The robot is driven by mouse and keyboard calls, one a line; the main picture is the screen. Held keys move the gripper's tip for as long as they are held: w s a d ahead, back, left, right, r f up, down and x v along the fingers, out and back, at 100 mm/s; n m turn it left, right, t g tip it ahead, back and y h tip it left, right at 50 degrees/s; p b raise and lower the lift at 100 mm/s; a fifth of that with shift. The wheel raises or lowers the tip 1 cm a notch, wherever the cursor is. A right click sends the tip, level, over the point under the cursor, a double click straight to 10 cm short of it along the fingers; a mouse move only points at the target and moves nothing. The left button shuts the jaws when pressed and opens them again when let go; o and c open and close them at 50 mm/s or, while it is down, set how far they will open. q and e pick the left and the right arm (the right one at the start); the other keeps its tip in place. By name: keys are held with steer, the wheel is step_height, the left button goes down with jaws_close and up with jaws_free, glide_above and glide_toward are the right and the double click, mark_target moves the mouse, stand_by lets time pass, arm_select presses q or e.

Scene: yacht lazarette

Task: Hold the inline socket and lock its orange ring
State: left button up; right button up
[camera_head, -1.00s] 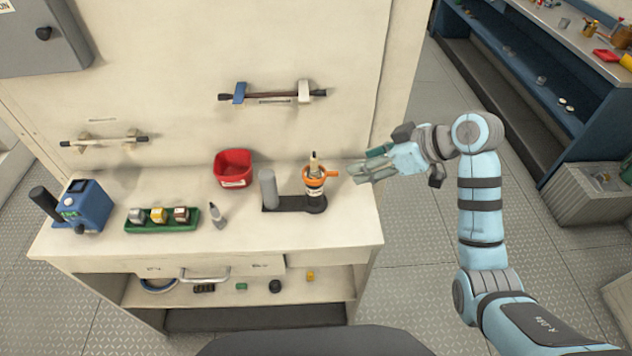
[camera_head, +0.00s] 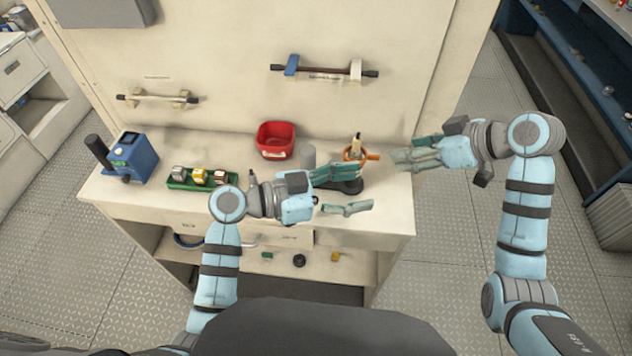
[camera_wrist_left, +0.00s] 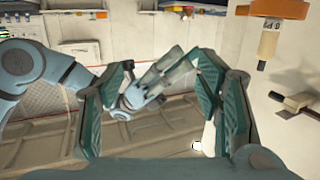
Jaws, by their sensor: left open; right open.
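The inline socket (camera_head: 357,144) stands upright toward the right end of the bench, with the orange ring (camera_head: 373,156) around it. In the left wrist view, the orange ring (camera_wrist_left: 272,8) and a pale labelled part below it show at the top right, outside the jaws. My left gripper (camera_head: 366,190) is open, just in front of the socket, its fingers pointing right and hiding the socket's lower part. My right gripper (camera_head: 402,158) is open, just right of the ring, pointing left. It also shows between the left fingers in the left wrist view (camera_wrist_left: 160,75).
A green tray (camera_head: 200,183) with coloured blocks and a blue device (camera_head: 134,155) stand farther left. A rod on brackets (camera_head: 325,70) is on the back panel.

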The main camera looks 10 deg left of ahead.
arm_select(q)
steer(key=w+a+f+n+t+y, duration=0.1)
steer(key=w+a+f, duration=0.1)
steer(key=f, duration=0.1)
steer(key=w+a+f+n+t+y, duration=0.1)
steer(key=w+a+f+y, duration=0.1)
steer(key=w+a+f+n+t+y, duration=0.1)
steer(key=w+a+f+n+y, duration=0.1)
steer(key=w+a+f, duration=0.1)
steer(key=shift+a+f, duration=0.1)
steer(key=shift+f, duration=0.25)
steer(key=x, duration=1)
steer(key=shift+w+d+f, duration=0.2)
steer(key=shift+d, duration=0.05)
steer(key=shift+w+d+f+y, duration=0.2)
steer(key=shift+w+y, duration=0.1)
steer(key=shift+s, duration=0.1)
jaws_close()
